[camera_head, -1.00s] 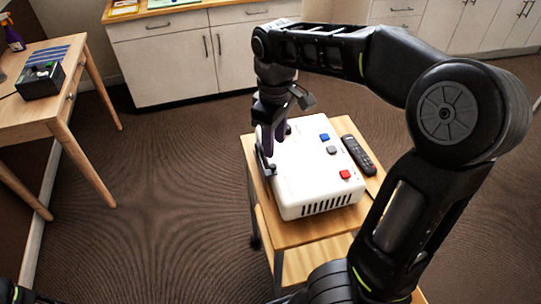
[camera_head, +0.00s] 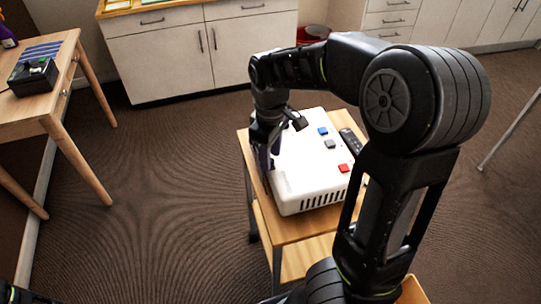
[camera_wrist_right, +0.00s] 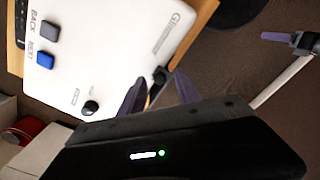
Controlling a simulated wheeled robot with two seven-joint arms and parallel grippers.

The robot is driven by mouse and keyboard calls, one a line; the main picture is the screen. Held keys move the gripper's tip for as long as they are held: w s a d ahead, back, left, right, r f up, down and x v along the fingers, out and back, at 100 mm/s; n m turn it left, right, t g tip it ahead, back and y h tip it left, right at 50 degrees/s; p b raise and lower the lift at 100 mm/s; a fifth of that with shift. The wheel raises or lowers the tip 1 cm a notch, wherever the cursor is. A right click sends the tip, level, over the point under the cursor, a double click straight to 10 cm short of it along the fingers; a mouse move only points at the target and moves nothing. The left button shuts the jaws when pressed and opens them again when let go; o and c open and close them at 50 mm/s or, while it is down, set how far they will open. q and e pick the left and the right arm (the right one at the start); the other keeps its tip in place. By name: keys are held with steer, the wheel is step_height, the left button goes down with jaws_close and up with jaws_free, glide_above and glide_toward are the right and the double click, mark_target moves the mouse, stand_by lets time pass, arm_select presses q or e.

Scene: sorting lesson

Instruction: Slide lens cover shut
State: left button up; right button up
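A white projector (camera_head: 290,180) with blue, grey and red buttons lies on a small wooden stand (camera_head: 300,228). It also fills the upper left of the right wrist view (camera_wrist_right: 110,50). A small black tab (camera_wrist_right: 160,76), possibly the lens cover's, shows at its edge in that view. My right gripper (camera_head: 272,158) is at the projector's left side, pointing down. In the right wrist view its fingers (camera_wrist_right: 160,92) are apart, with the tab seen between them; contact is unclear. The lens is hidden. What looks like my left gripper (camera_wrist_right: 276,37) shows partly at the right wrist view's edge.
A black remote (camera_head: 350,143) lies right of the projector, partly behind my right arm. A wooden table (camera_head: 50,105) with a black box (camera_head: 33,78) stands at the left. White cabinets (camera_head: 160,60) and a red bin (camera_head: 313,34) are at the back. The floor between is clear.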

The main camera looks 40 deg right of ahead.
steer(key=shift+f, duration=0.15)
steer(key=shift+c, duration=0.3)
jaws_close()
stand_by(1.1)
